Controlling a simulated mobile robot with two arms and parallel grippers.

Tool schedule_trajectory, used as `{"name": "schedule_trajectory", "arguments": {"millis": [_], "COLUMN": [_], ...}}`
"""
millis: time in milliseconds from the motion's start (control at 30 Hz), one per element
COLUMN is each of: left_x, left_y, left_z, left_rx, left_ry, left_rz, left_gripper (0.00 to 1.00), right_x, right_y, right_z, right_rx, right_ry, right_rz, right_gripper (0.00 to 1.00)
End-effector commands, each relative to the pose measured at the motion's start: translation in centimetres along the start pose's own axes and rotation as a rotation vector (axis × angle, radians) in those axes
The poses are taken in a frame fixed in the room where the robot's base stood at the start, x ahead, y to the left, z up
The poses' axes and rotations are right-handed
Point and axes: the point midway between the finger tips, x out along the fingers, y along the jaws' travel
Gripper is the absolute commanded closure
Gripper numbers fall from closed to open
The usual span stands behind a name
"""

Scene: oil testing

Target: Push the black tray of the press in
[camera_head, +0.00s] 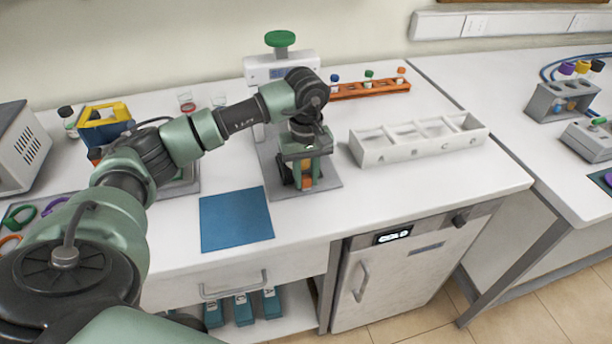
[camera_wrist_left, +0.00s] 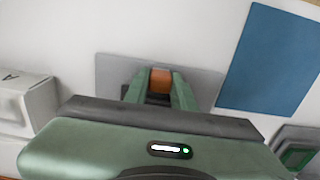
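The white press (camera_head: 262,68) with a green knob on top stands at the back of the bench, partly hidden by my left arm. Its grey base plate (camera_head: 327,187) reaches toward the bench front and also shows in the left wrist view (camera_wrist_left: 205,85). My left gripper (camera_head: 304,184) points down over the front of this plate. Its fingers are apart, with an orange block (camera_wrist_left: 161,80) between them. I cannot tell whether they grip it. I cannot make out the black tray clearly; the gripper and arm cover that area.
A blue mat (camera_head: 236,220) lies left of the plate. A white compartment box (camera_head: 372,154) stands to the right, with an orange rack (camera_head: 372,89) of small vials behind it. A yellow-and-blue device (camera_head: 104,125) is at the left. The bench front right is clear.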

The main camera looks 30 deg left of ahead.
Motion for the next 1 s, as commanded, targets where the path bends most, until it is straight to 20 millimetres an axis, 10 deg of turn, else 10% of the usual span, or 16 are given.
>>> {"name": "schedule_trajectory", "arguments": {"millis": [1000], "left_x": [-0.13], "left_y": [0.03], "left_z": [-0.01], "left_rx": [0.0], "left_ry": [0.0], "left_rz": [0.002], "left_gripper": [1.0], "right_x": [0.01], "right_y": [0.11], "right_z": [-0.63], "right_rx": [0.0], "right_ry": [0.009], "right_rz": [0.001], "right_gripper": [0.64]}}
